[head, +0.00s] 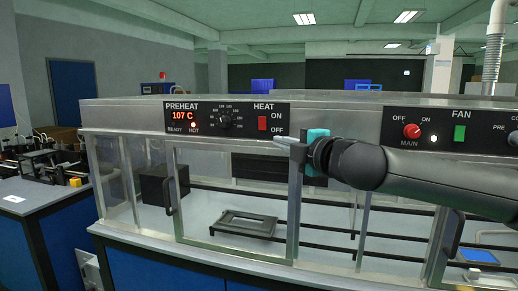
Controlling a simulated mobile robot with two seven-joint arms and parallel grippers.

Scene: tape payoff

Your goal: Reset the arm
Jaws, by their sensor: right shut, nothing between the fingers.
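My right gripper (283,142) is in front of the machine, just below the PREHEAT and HEAT panel (227,119). Its arm comes in from the right, and its fingers point left. It is shut with nothing in it. I cannot tell whether its tips touch the machine front. The panel display reads 107 C and the HOT light is lit. The red HEAT switch (262,123) sits just above and left of the gripper. My left gripper is not in view.
The glass-fronted machine (350,106) has a framed door with a dark handle (169,197). Inside are rails and a dark frame (247,224). At right is a FAN panel (447,133) with a red knob (412,131) and green switch (459,133). A bench (40,205) stands at left.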

